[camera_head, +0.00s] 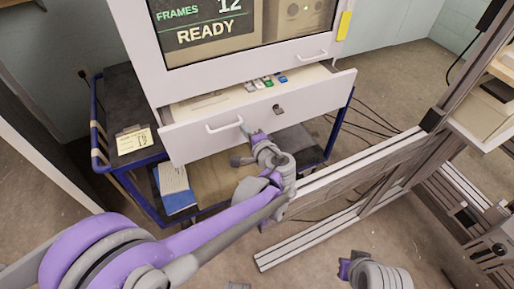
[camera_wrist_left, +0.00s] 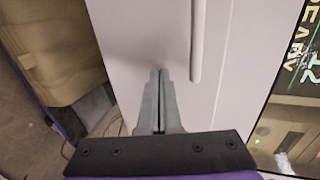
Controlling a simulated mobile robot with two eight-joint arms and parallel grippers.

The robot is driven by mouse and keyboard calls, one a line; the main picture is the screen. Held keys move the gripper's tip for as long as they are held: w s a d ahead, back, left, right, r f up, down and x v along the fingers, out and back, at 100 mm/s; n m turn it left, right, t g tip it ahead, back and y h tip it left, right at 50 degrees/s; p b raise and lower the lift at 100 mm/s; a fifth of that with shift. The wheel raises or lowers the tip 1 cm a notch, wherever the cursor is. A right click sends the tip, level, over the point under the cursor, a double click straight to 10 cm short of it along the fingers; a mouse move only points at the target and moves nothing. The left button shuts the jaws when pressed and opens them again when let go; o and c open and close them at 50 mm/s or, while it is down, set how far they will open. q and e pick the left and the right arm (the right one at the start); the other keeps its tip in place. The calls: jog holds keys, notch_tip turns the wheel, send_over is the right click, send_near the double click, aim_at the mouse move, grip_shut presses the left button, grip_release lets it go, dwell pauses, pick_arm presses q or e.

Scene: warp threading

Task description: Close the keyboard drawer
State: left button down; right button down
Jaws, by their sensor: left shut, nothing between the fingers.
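The keyboard drawer (camera_head: 255,118) sticks out of the white cabinet, partly open. Its pale front has a bar handle (camera_head: 224,126) on the left half and a small dark lock (camera_head: 277,108) near the middle. Colored keys (camera_head: 265,82) show inside it. My left gripper (camera_head: 243,128) is shut and empty, at the drawer front just right of the handle. In the left wrist view its fingertips (camera_wrist_left: 161,75) point at the drawer front (camera_wrist_left: 140,40), beside the handle (camera_wrist_left: 197,40); I cannot tell if they touch. Part of my right wrist (camera_head: 375,272) shows at the bottom; its fingers are not clear.
The cabinet with a "READY" screen (camera_head: 205,33) stands on a blue-framed cart (camera_head: 97,150). A blue-and-white book (camera_head: 175,188) lies on the lower shelf. Aluminum rails (camera_head: 350,178) stand to the right, with cables (camera_head: 365,118) on the floor behind.

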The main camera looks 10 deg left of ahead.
pick_arm(q)
jog(key=w+a, duration=0.4)
jog(key=w, duration=0.1)
jog(key=w+a, duration=0.1)
jog(key=w, duration=0.2)
jog(key=shift+a, duration=0.4)
jog(key=shift+w+r, duration=0.1)
jog(key=shift+a, duration=0.1)
